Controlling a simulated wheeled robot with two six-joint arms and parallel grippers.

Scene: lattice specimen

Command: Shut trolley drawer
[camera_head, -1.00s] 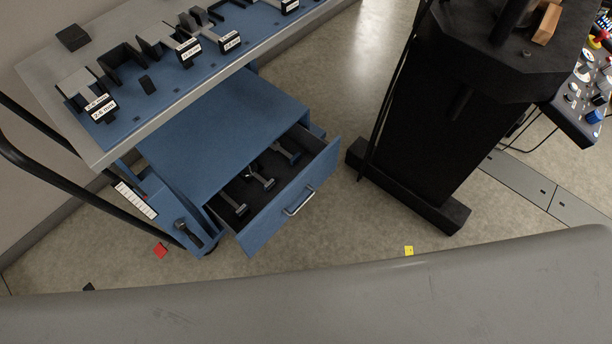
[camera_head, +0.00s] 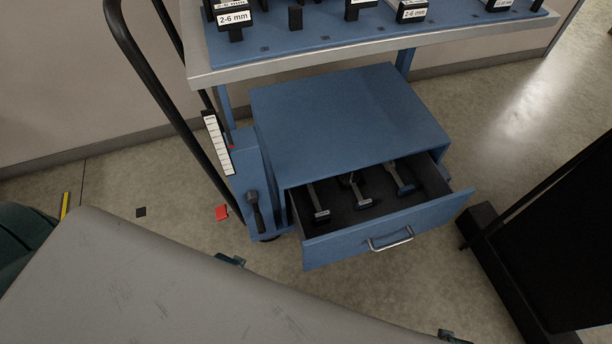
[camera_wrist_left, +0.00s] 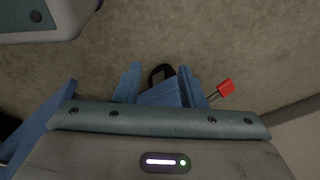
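The blue trolley drawer (camera_head: 342,247) is pulled partly out of its blue cabinet (camera_head: 350,110) in the head view. Its front has a silver bar handle (camera_head: 391,240). Three grey T-shaped pieces lie inside on the dark floor of the drawer. In the left wrist view, my left gripper (camera_wrist_left: 160,68) appears as two bluish fingers spread apart, with nothing clearly held between them. A blue panel, probably the drawer front (camera_wrist_left: 38,125), shows at the left of that view. Neither gripper can be made out in the head view.
The trolley's top (camera_head: 330,61) carries labelled black holders. A black push handle (camera_head: 165,85) and blue side box (camera_head: 252,180) stand left of the drawer. A red piece (camera_head: 222,212) is near the floor. A black stand (camera_head: 555,250) is at right. My grey body fills the lower left.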

